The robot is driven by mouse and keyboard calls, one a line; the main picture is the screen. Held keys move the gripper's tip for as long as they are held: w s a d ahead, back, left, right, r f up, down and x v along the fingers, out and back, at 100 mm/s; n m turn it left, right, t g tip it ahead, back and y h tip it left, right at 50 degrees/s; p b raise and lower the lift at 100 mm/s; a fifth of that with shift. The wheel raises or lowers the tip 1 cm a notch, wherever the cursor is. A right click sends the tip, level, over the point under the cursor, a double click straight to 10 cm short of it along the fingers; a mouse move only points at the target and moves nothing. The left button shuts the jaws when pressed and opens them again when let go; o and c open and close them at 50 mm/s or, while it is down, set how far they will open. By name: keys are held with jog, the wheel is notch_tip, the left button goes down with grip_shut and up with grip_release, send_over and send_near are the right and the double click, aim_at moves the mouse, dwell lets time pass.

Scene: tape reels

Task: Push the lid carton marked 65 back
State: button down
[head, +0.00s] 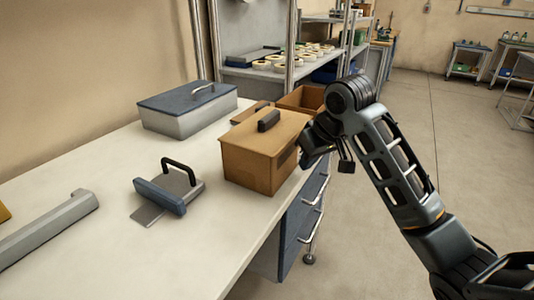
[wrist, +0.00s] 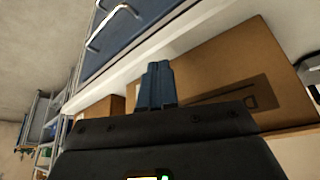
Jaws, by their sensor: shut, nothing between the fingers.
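A brown carton (head: 258,165) with a lid and a dark handle (head: 268,121) on top stands upright near the right edge of the white table. I cannot read the number on it in the head view. In the wrist view a brown carton side (wrist: 235,58) with a dark marking fills the right part. My gripper (head: 308,160) is at the carton's right side, with its tips partly hidden in the head view. In the wrist view its blue fingers (wrist: 155,78) are shut with nothing between them, close to the carton side; I cannot tell whether they touch it.
An open brown box (head: 302,98) stands behind the carton. A grey box with a blue lid (head: 188,108) is at the back left. A blue tool with a black handle (head: 168,192) lies to the left. Drawers with metal handles (head: 308,205) are under the table edge.

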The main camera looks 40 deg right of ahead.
aim_at(255, 122)
jog(key=shift+w, duration=0.1)
dwell(0.3)
